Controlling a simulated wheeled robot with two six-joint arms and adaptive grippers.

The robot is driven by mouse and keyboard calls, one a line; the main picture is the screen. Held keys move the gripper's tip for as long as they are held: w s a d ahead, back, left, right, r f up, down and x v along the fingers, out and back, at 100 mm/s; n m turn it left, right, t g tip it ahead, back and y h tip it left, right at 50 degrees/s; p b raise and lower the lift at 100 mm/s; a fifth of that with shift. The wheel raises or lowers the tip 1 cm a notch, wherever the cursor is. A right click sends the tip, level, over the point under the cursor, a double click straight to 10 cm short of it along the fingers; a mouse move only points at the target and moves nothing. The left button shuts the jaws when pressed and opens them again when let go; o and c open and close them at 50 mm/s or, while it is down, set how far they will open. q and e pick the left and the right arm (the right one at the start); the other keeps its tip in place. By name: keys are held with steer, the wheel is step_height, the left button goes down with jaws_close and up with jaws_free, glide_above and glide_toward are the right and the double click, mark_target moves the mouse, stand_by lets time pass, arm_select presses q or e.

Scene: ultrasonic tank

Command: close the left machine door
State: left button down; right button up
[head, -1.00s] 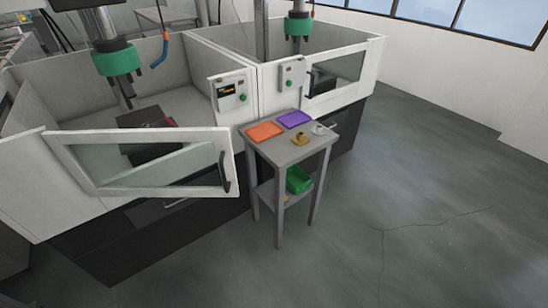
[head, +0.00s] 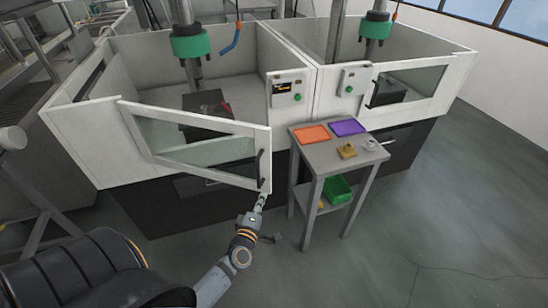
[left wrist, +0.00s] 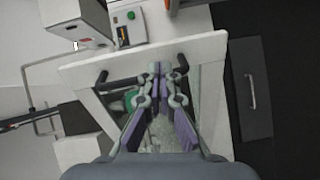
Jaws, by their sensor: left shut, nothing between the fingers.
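The left machine door (head: 205,125) is a white frame with a glass pane. It stands open, swung outward, with its free end toward me. Its black handle (head: 260,168) is upright near that free end. My left gripper (head: 262,201) is at the door's lower free corner, just below the handle. In the left wrist view the shut, empty fingers (left wrist: 165,76) are in front of the door frame (left wrist: 140,55), close to the dark handle. I cannot tell whether they touch the door. My right gripper is not in view.
A grey side table (head: 333,152) with an orange tray (head: 311,134) and a purple tray (head: 348,127) stands just right of the door. A green bin (head: 337,190) is on its lower shelf. The control panel (head: 287,89) is behind the door. Floor at the right is clear.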

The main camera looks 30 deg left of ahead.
mark_target(269, 164)
arm_select(q)
step_height(269, 164, up, 5)
steer(key=n+y, duration=0.1)
steer(key=n, duration=0.2)
steer(key=x, duration=0.6)
steer(key=p+x, duration=0.1)
steer(key=x, duration=0.6)
steer(key=shift+a+r, duration=0.2)
steer(key=shift+a, duration=0.05)
steer(key=shift+w+a, duration=0.2)
steer(key=shift+w, duration=0.45)
